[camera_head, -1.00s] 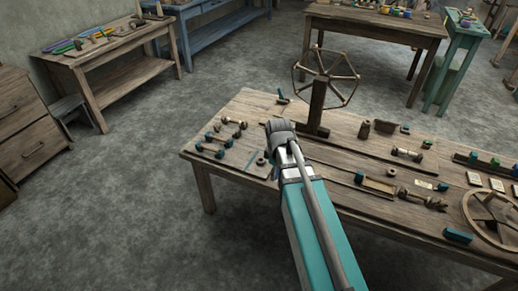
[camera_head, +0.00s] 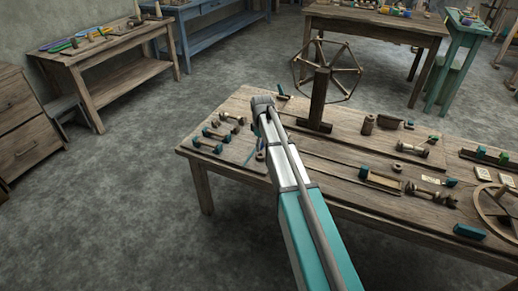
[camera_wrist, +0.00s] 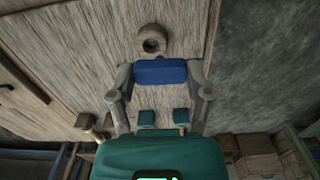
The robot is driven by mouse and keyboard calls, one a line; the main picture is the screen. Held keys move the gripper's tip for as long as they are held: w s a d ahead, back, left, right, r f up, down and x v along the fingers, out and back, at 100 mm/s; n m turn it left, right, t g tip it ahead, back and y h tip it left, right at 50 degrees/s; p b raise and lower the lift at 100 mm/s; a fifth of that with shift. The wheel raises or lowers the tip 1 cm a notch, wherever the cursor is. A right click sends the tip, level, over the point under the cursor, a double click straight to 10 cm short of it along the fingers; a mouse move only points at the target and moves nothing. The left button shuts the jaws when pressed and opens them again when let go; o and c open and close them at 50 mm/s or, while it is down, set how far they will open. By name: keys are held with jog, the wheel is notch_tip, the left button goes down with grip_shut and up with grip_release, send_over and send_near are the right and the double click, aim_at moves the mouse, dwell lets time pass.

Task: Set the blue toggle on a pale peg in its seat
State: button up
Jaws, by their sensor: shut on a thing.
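The blue toggle (camera_wrist: 160,72) is a rounded blue block held crosswise between the two grey fingers of my gripper (camera_wrist: 160,76) in the wrist view. I cannot make out its pale peg. A wooden ring (camera_wrist: 152,39) with a dark hole lies just beyond the toggle on the wooden tabletop; I cannot tell whether it is the seat. In the head view my gripper is over the left part of the workbench (camera_head: 232,165), mostly hidden by my arm.
Several teal-ended wooden bobbins (camera_head: 217,135) lie left of my arm. A spoked wheel on a post (camera_head: 318,102) stands behind it to the right. Blocks, a tray (camera_head: 383,182) and a wooden wheel (camera_head: 497,205) occupy the bench's right side.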

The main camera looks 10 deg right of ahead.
jog(key=shift+w+f, duration=0.35)
jog(key=shift+w, duration=0.55)
jog(key=shift+f, duration=0.1)
jog(key=shift+a+f+b, duration=0.1)
jog(key=shift+f+b, duration=2.2)
jog(key=shift+b, duration=0.2)
jog(key=o, duration=0.8)
jog(key=shift+s, duration=0.1)
